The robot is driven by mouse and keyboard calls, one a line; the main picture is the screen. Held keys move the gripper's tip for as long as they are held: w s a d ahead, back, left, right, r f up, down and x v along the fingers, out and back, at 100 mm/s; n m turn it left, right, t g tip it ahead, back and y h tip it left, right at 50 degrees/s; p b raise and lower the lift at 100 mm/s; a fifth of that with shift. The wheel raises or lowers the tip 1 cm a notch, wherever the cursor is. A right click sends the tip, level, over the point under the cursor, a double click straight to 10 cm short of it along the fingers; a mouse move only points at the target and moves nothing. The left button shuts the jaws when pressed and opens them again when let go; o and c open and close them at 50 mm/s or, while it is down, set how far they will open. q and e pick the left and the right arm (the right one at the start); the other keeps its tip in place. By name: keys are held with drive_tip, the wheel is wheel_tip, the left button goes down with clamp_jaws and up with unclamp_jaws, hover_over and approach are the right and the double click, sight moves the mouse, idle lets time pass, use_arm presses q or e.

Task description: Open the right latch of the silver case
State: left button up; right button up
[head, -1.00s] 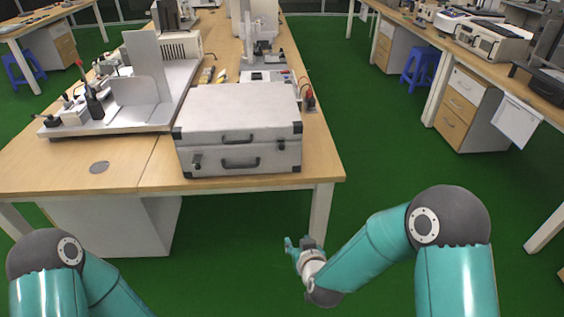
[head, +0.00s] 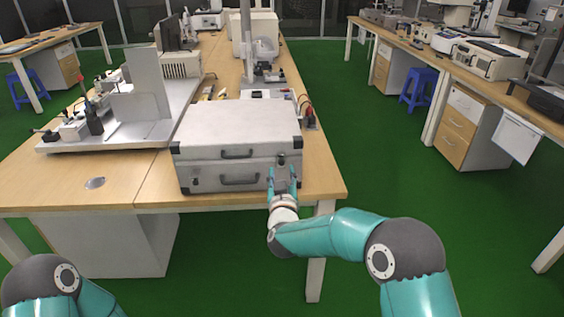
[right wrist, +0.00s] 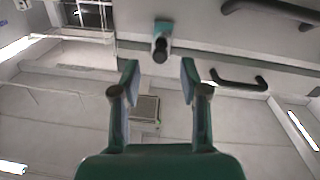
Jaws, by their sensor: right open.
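The silver case (head: 215,150) lies closed on the near edge of the wooden table, its front facing me. Its right latch (head: 281,159) sits on the front, right of the dark handles. In the right wrist view the latch (right wrist: 161,45) shows as a small metal piece with a dark round end. My right gripper (head: 282,172) is open and empty in front of the case, just below the latch. In the right wrist view its two fingers (right wrist: 159,72) stand apart on either side of the latch's line, not closed on it. My left gripper is out of view.
The wooden table (head: 105,195) carries a white bench device (head: 140,125) left of the case. The left latch (head: 195,181) is on the case front. Red and black parts (head: 309,116) stand right of the case. Green floor (head: 390,185) is clear to the right.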

sight(281, 164)
drive_tip(key=shift+w+d, duration=0.1)
drive_tip(key=shift+w, duration=2.6)
